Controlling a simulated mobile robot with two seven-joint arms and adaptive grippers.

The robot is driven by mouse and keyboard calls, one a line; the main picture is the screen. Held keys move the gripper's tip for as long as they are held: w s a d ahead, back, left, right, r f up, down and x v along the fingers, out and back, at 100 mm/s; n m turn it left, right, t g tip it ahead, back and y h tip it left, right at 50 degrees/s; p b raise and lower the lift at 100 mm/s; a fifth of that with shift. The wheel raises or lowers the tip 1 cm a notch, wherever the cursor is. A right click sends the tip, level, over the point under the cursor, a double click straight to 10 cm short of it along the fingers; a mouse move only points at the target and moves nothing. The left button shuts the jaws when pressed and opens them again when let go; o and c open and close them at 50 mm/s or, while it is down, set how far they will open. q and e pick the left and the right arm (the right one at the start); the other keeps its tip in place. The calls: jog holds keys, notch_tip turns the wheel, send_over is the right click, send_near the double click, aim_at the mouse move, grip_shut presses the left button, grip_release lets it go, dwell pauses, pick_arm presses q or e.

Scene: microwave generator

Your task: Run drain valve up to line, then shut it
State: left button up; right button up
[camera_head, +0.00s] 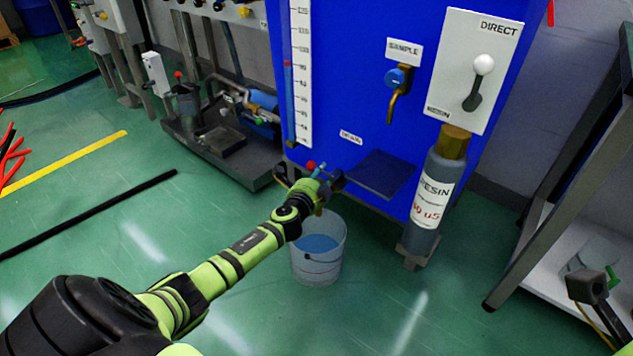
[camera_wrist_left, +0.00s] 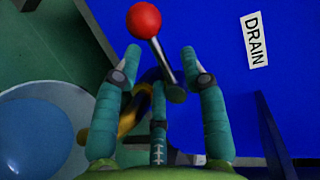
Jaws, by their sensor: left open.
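The drain valve's red ball knob (camera_head: 311,165) shows below the DRAIN label on the blue cabinet. A translucent bucket (camera_head: 301,272) stands on the floor below, holding blue liquid (camera_head: 318,243). A thin line crosses the bucket wall; its exact relation to the liquid level is unclear. Any stream is hidden.
A dark shelf (camera_head: 381,173) juts from the cabinet right of the valve. A SAMPLE tap (camera_head: 398,80), DIRECT lever panel (camera_head: 480,70) and grey RESIN cylinder (camera_head: 434,190) are farther right. A bench frame (camera_head: 560,180) stands at right. Green floor around the bucket is clear.

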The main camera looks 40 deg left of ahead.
pick_arm(q)
jog(key=v, duration=1.2)
